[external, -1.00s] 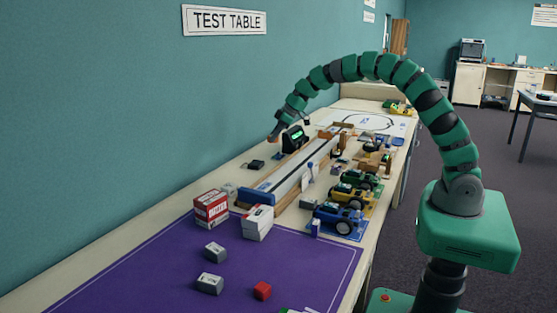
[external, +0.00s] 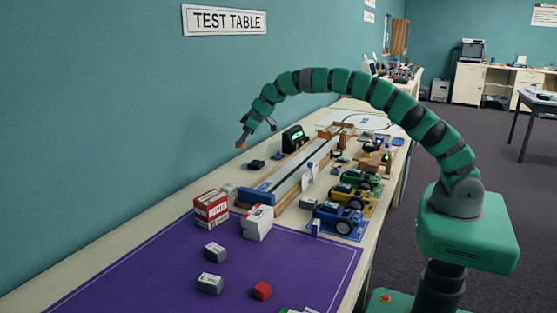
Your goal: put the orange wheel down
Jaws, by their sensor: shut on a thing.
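My gripper (external: 243,141) is at the end of the green segmented arm, in the air over the wall side of the test table (external: 130,237). It is shut on a small orange thing, taken to be the orange wheel (external: 240,146), which shows only as a small patch at the tip. The wheel is above and to the left of a small dark block on the table, apart from the table as far as I can tell. The fingers are too small to make out clearly.
A dark box with a green display (external: 294,138) and a long ramp track (external: 300,168) stand right of the gripper. Red-and-white (external: 211,207) and white boxes (external: 258,222) stand nearer. Toy cars (external: 339,217) line the right edge. The purple mat (external: 150,270) has free room.

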